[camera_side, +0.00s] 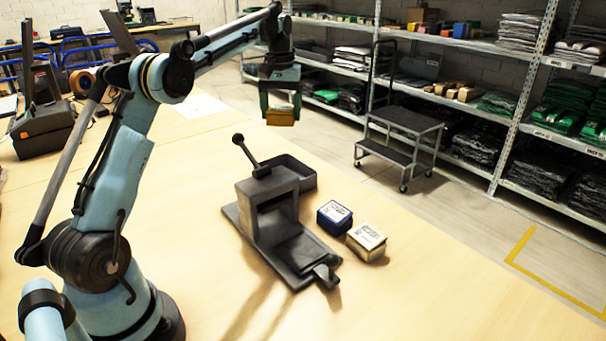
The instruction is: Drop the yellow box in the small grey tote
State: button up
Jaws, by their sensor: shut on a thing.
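My gripper (281,105) is at the top centre of the view, pointing down and shut on the yellow box (281,118). It holds the box up in the air, above and beyond the grey press. A small dark grey open tote (306,180) sits on the table, partly hidden behind the press. The yellow box is apart from the tote, higher in the picture and slightly to its left. The tote's inside is mostly hidden.
A dark grey lever press (265,215) stands in front of the tote, its handle sticking up. A blue box (334,217) and a whitish box (366,242) lie right of it. The table (440,285) is clear at the front right. A step cart (405,130) and shelves stand beyond.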

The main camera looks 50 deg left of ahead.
jog(key=shift+d+f, duration=0.15)
jog(key=shift+f, duration=2.95)
jog(key=shift+d+f, duration=0.15)
jog(key=shift+f, duration=2.95)
jog(key=o, duration=1.1)
notch_tip(320, 180, up, 12)
jog(key=shift+r, duration=0.1)
notch_tip(320, 180, down, 12)
jog(key=shift+r, duration=0.65)
